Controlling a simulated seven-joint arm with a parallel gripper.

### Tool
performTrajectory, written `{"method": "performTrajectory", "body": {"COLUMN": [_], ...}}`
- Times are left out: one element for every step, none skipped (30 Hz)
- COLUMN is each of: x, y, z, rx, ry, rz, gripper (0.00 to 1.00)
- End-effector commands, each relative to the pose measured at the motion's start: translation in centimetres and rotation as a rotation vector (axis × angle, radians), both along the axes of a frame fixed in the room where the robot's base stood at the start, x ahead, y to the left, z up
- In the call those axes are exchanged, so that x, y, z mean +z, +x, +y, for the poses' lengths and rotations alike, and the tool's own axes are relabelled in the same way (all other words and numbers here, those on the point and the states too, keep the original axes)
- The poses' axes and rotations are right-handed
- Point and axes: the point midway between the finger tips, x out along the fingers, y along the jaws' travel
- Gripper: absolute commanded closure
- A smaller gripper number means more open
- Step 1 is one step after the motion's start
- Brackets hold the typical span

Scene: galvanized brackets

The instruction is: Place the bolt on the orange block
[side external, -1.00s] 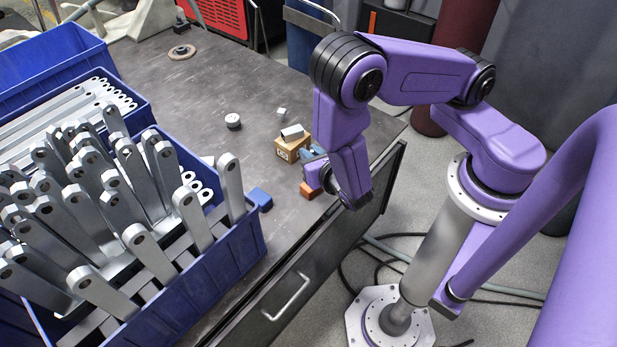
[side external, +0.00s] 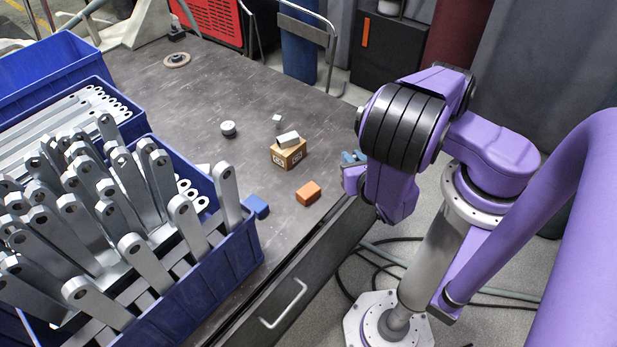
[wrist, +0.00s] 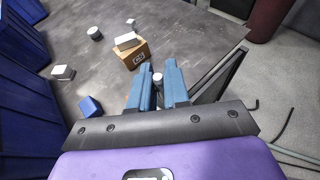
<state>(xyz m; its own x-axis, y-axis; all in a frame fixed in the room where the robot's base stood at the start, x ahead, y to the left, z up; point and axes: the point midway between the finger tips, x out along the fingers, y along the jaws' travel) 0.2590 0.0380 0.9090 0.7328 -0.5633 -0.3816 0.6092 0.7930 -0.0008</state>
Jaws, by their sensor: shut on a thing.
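The orange block (side external: 308,194) lies on the dark table near its front edge, with a bare top in the side view. In the wrist view my blue fingers (wrist: 158,68) are shut on a small grey piece, the bolt (wrist: 158,78). Only its pale round end shows between the fingers. I cannot make out the bolt in the side view.
A cardboard box (side external: 289,154) with a white block (side external: 288,138) on top stands behind the orange block. A blue block (side external: 257,206) lies to its left. A grey cylinder (side external: 228,129) and small white cube (side external: 277,118) are farther back. A blue crate (side external: 205,268) of brackets fills the left.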

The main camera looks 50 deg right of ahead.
Motion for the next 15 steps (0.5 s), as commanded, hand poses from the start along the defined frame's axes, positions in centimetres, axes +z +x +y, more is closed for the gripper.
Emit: {"method": "performTrajectory", "body": {"x": [-0.2, -0.3, -0.4, -0.5, -0.7, -0.8, -0.9, -1.0, -1.1, -1.2, -1.2, -1.4, -1.4, -1.6, -1.7], "y": [0.4, 0.7, 1.0, 1.3, 1.5, 1.8, 2.0, 2.2, 2.5, 2.7, 2.9, 3.2, 3.3, 3.5, 3.7], "z": [0.0, 0.1, 0.1, 0.2, 0.2, 0.2, 0.3, 0.3, 0.4, 0.4, 0.4, 0.5, 0.5, 0.5, 0.5], "rx": [-0.003, -0.002, -0.003, -0.002, -0.002, -0.003, -0.001, -0.003, -0.001, -0.002, -0.001, -0.001, -0.002, -0.001, -0.001], "ry": [-0.003, -0.003, -0.003, -0.003, -0.003, -0.002, -0.002, -0.002, -0.003, -0.004, -0.004, -0.003, -0.003, -0.003, -0.003], "rz": [-0.002, -0.001, -0.002, -0.001, -0.001, 0.0, 0.0, -0.001, -0.001, -0.002, -0.002, -0.002, -0.001, -0.001, -0.001], "gripper": [1.0, 1.0, 1.0, 1.0, 1.0, 1.0, 1.0, 1.0, 1.0, 1.0, 1.0, 1.0, 1.0, 1.0, 1.0]}}
